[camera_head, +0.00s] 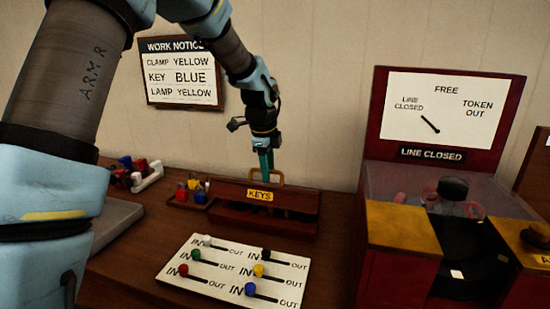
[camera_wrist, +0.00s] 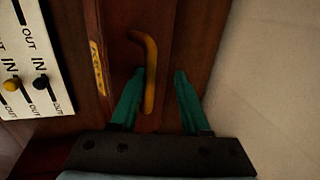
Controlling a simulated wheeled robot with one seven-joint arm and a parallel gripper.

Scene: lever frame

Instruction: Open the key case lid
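The key case (camera_head: 285,222) is a dark wooden box with a yellow KEYS label (camera_head: 260,195), standing against the back wall. Its lid (camera_wrist: 182,25) looks closed from above in the wrist view. A brass handle (camera_wrist: 150,75) rises from the lid; it also shows in the head view (camera_head: 279,176). My gripper (camera_wrist: 160,75) points down over the lid with its green fingers apart. One finger is on each side of the handle in the wrist view, the left one close to it. I cannot tell whether either touches. In the head view, my gripper (camera_head: 266,165) is at the handle.
A white board of coloured IN/OUT sliders (camera_head: 222,262) lies in front of the case. A small tray of coloured items (camera_head: 192,193) stands left of it. A red LINE CLOSED machine (camera_head: 400,265) stands at right. A work notice (camera_head: 181,75) hangs on the wall behind.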

